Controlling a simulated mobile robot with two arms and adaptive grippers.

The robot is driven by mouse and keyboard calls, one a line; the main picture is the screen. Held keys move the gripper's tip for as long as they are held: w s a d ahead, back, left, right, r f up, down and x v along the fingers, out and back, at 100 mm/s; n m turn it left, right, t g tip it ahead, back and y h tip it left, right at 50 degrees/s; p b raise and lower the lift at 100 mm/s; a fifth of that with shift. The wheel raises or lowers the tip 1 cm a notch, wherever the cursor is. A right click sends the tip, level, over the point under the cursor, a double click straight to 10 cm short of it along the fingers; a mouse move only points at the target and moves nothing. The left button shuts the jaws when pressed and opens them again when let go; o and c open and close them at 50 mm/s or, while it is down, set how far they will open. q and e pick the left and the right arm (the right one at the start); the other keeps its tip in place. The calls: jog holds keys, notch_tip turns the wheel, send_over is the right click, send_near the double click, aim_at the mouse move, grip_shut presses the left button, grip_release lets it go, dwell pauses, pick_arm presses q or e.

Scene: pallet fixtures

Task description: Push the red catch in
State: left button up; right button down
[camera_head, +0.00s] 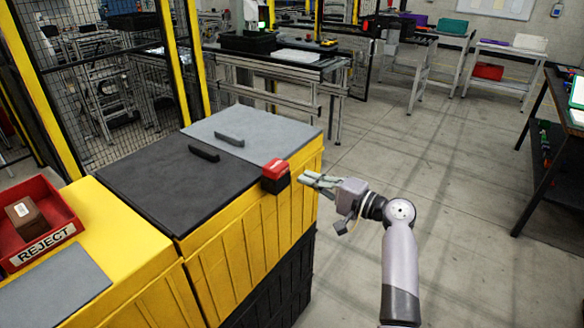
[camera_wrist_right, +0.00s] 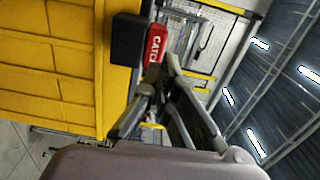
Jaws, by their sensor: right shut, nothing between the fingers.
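The red catch (camera_head: 275,169) sits on a black block at the front top edge of a yellow bin with a black lid (camera_head: 150,180) and a grey lid (camera_head: 250,133). In the right wrist view the red catch (camera_wrist_right: 156,45) bears white lettering and stands beside the black block (camera_wrist_right: 127,40). My right gripper (camera_head: 304,179) is shut and empty, its fingertips just right of the catch. In the right wrist view the fingers (camera_wrist_right: 160,80) point toward the catch's lower end; I cannot tell if they touch it. My left gripper is not in view.
A red REJECT tray (camera_head: 62,211) holding a brown box (camera_head: 27,217) stands on the yellow unit at left. Yellow posts and mesh fence rise behind the bin. The floor (camera_head: 450,200) right of the bin is open, up to a dark table (camera_head: 550,160).

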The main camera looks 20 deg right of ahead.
aim_at(283, 170)
jog(key=p+x, duration=0.1)
jog(key=x, duration=0.3)
jog(key=shift+w+a+r, duration=0.1)
jog(key=shift+w, duration=0.05)
jog(key=shift+w+a+p, duration=0.3)
jog(key=shift+w+a, duration=0.05)
jog(key=shift+w, duration=0.05)
